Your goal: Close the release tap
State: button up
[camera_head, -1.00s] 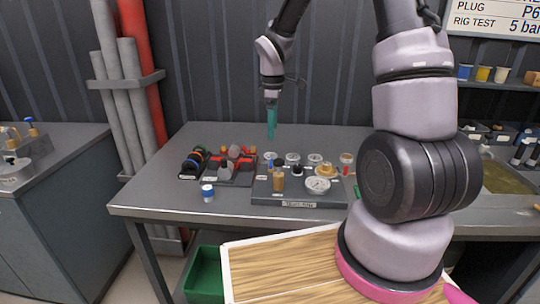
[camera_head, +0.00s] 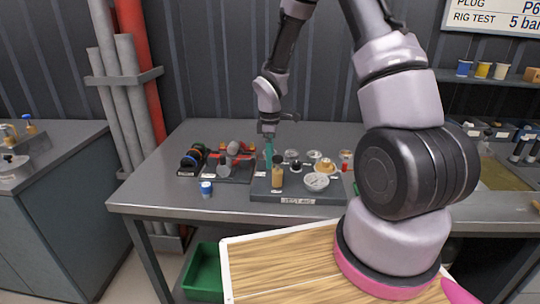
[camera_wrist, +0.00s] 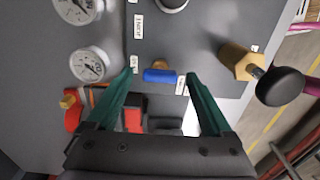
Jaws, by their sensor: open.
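The test rig (camera_head: 298,199) is a grey block on the bench with several fittings on top. In the wrist view, a small tap with a blue handle (camera_wrist: 160,76) and a brass body sits on the rig, with a white label beside it. I take this for the release tap. My gripper (camera_wrist: 160,74) has green fingers, open, one on either side of the blue handle in that view. I cannot tell whether they touch it. In the head view, my gripper (camera_head: 268,155) points down over the rig's back left part and the tap is not clearly visible.
A brass fitting (camera_wrist: 241,62) with a black knob (camera_wrist: 283,87) stands close to the right finger. Gauges (camera_wrist: 88,65) are on the rig's other side. A dark tray (camera_head: 229,172) with parts and a blue-and-white pot (camera_head: 206,188) stand left of the rig.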

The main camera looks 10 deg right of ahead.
grip_shut()
jog(key=shift+m, duration=0.3)
jog(key=m, duration=1.2)
jog(key=shift+m, duration=2.6)
